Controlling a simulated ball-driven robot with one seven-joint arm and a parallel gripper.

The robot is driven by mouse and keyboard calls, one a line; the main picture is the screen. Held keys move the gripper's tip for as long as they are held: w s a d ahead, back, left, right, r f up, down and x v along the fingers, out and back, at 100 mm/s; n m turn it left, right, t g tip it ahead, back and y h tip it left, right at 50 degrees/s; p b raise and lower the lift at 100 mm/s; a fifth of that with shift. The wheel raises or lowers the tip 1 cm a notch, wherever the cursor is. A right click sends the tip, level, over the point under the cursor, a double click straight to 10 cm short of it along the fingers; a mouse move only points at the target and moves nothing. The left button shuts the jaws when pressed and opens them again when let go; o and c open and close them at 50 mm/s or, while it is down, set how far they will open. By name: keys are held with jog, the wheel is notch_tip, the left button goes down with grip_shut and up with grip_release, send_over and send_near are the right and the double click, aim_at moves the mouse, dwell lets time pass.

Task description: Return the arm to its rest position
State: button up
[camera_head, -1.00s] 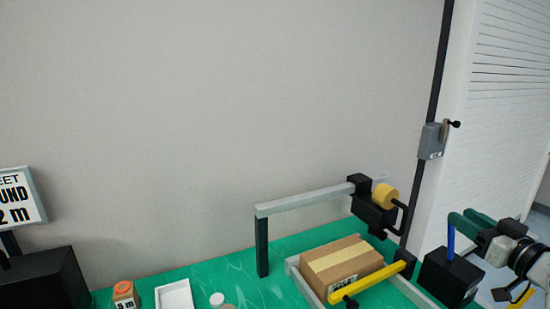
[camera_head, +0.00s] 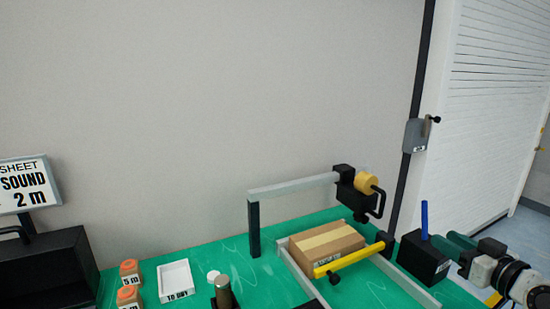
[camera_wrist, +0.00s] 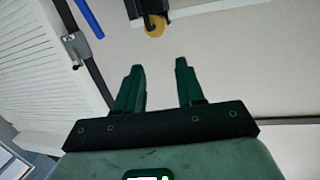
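My gripper (camera_wrist: 158,72) shows in the wrist view with its two dark green fingers apart and nothing between them. It points toward the wall, with the yellow roller (camera_wrist: 155,26) beyond the fingertips. In the head view my arm's end is at the lower right, beside a black box (camera_head: 425,262) with a blue stick (camera_head: 424,218).
A taped cardboard box (camera_head: 328,250) lies in a grey frame on the green table (camera_head: 205,258), behind a yellow bar (camera_head: 349,260). A grey gantry (camera_head: 292,187) stands over the table. A white tray (camera_head: 175,281), orange-topped blocks (camera_head: 131,273) and a sign (camera_head: 25,187) are left.

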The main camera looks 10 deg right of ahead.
jog(key=s+a+f+g, duration=0.4)
jog(key=s+a+f, duration=0.2)
jog(key=f, duration=0.5)
jog(key=s+a+f+g, duration=0.3)
jog(key=s+a+f, duration=0.25)
jog(key=f, duration=0.45)
jog(key=s+a+f+g+h, duration=0.1)
jog(key=s+f+g, duration=0.1)
jog(key=s, duration=0.6)
jog(key=s+a+f+m+g+b, duration=0.1)
jog(key=s+a+f+g, duration=0.1)
jog(key=s+f, duration=0.3)
jog(key=s+a+f+g+h, duration=0.1)
jog(key=s+f+g, duration=0.3)
jog(key=s, duration=0.6)
jog(key=shift+s+a+m+h, duration=0.3)
jog(key=shift+a, duration=0.1)
